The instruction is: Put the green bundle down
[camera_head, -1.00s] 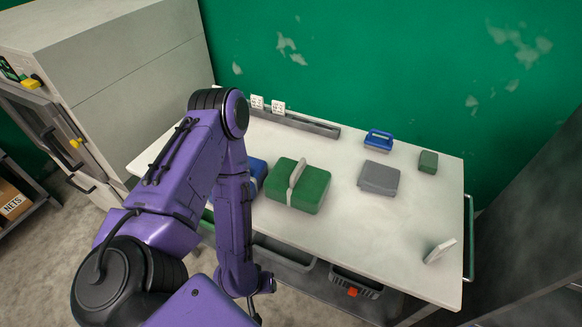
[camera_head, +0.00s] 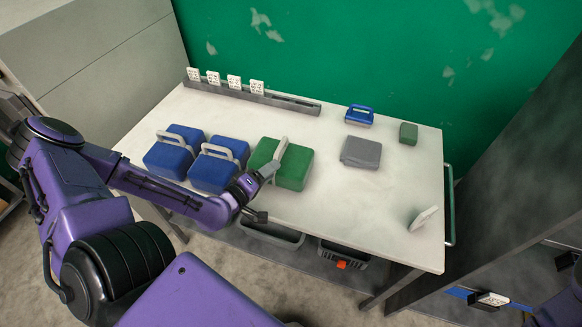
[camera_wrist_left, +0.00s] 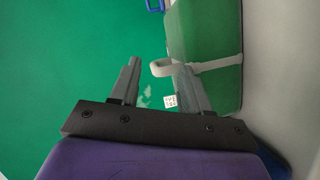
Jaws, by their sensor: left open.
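The green bundle (camera_head: 297,168) is a soft-looking green block with a pale band and handle. It rests on the white table (camera_head: 340,205), right of two blue bundles. My left gripper (camera_head: 268,190) is at its front left side, with one finger in front of the bundle near the handle. In the left wrist view the open fingers (camera_wrist_left: 160,85) show nothing clasped between them. The bundle (camera_wrist_left: 215,85) and its pale handle (camera_wrist_left: 162,67) are beside and beyond the right finger. Contact cannot be told. Only part of my right arm shows.
Two blue bundles (camera_head: 172,154) (camera_head: 216,170) stand close on the left. A grey block (camera_head: 361,152), small blue item (camera_head: 359,115), small green block (camera_head: 408,133) and white tag (camera_head: 423,218) are at right. A rail with white cards (camera_head: 257,87) lines the back.

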